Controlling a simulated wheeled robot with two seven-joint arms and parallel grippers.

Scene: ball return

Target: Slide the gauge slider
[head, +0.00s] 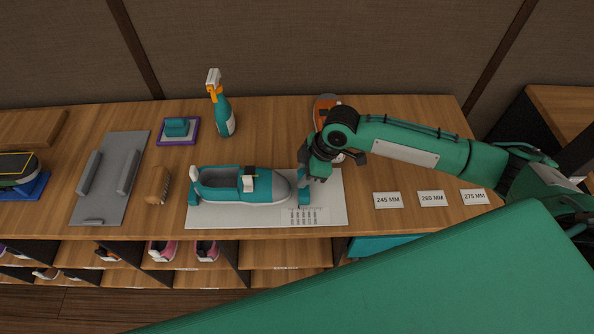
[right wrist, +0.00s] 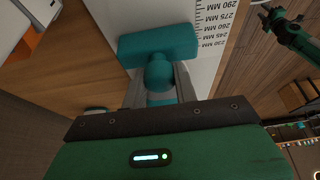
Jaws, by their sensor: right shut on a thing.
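A pale gauge board (head: 335,212) lies on the counter with a printed millimetre scale (head: 303,217) at its front. A teal and grey shoe (head: 235,195) sits on it, toe to the right. The teal gauge slider (head: 304,198) is just right of the toe; I cannot tell whether they touch. My right gripper (head: 316,178) is shut on the slider's knob. In the right wrist view the slider's crossbar (right wrist: 158,44) lies beside the scale (right wrist: 213,30), with its round knob (right wrist: 159,72) between the fingers. My left gripper (right wrist: 270,15) shows small in that view, its jaws unclear.
Cards reading 245 MM (head: 387,200), 260 MM (head: 432,198) and 275 MM (head: 474,197) lie to the right. A brush (head: 157,185), a grey tray (head: 107,190), a teal block on a purple-edged pad (head: 178,129) and a spray bottle (head: 222,112) stand left and behind. Shelves with shoes are below.

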